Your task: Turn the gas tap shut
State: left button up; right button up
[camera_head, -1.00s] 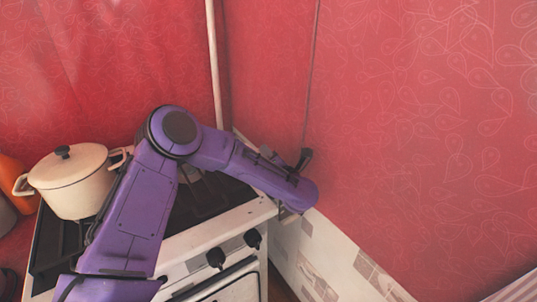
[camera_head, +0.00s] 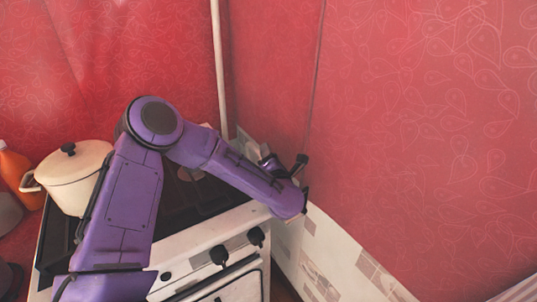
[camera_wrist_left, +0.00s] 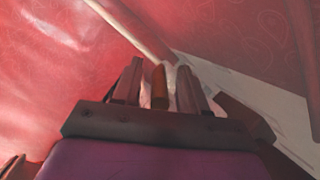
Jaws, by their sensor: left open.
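My left gripper (camera_head: 282,164) is in the back right corner beyond the stove, mostly hidden behind my purple forearm. In the left wrist view its two dark fingers (camera_wrist_left: 158,86) stand apart. A narrow orange-brown piece (camera_wrist_left: 160,88), which looks like the gas tap's handle, shows between them. I cannot tell whether the fingers touch it. A pale pipe (camera_wrist_left: 132,28) runs diagonally down towards this spot. In the head view a pale pipe (camera_head: 219,70) runs down the wall behind the stove; I cannot make out the tap there. My right gripper is not in view.
The white stove (camera_head: 205,243) with black knobs stands below my left arm. A cream lidded pot (camera_head: 72,180) sits on its left side, close to my arm. An orange bottle (camera_head: 14,168) is at the far left. Red walls and pale tiles (camera_head: 335,255) bound the corner closely.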

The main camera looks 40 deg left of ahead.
pick_arm(q)
jog(key=b+v, duration=0.1)
jog(key=v, duration=0.8)
jog(key=shift+s+d+b, duration=0.2)
jog(key=shift+s+b, duration=0.05)
jog(key=shift+b, duration=0.1)
jog(key=shift+r, duration=0.1)
jog(key=shift+c, duration=0.2)
